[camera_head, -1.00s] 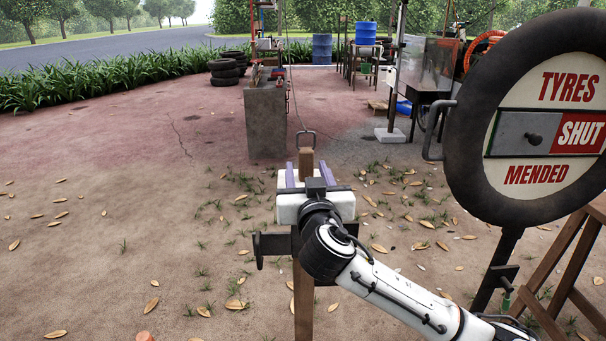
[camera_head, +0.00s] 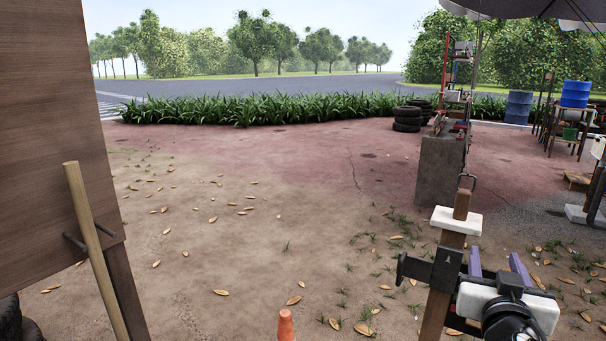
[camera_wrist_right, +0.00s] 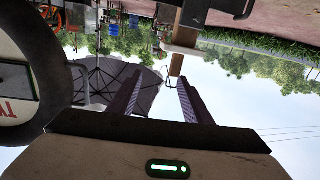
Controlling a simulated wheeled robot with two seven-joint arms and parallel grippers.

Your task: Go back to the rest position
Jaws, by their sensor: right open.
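My right gripper (camera_head: 497,262) is at the lower right of the head view, with its two purple fingers apart and nothing between them. In the right wrist view the open fingers (camera_wrist_right: 160,80) point at sky and trees. The round tyre sign (camera_wrist_right: 20,85) shows at the left edge of that view, partly cut off. My left gripper is not in view.
A brown wooden board (camera_head: 50,150) with a leaning wooden pole (camera_head: 95,250) stands close at the left. An orange cone (camera_head: 286,326) is at the bottom edge. A concrete pillar (camera_head: 440,168) and stacked tyres (camera_head: 407,120) stand farther back. The middle ground is open.

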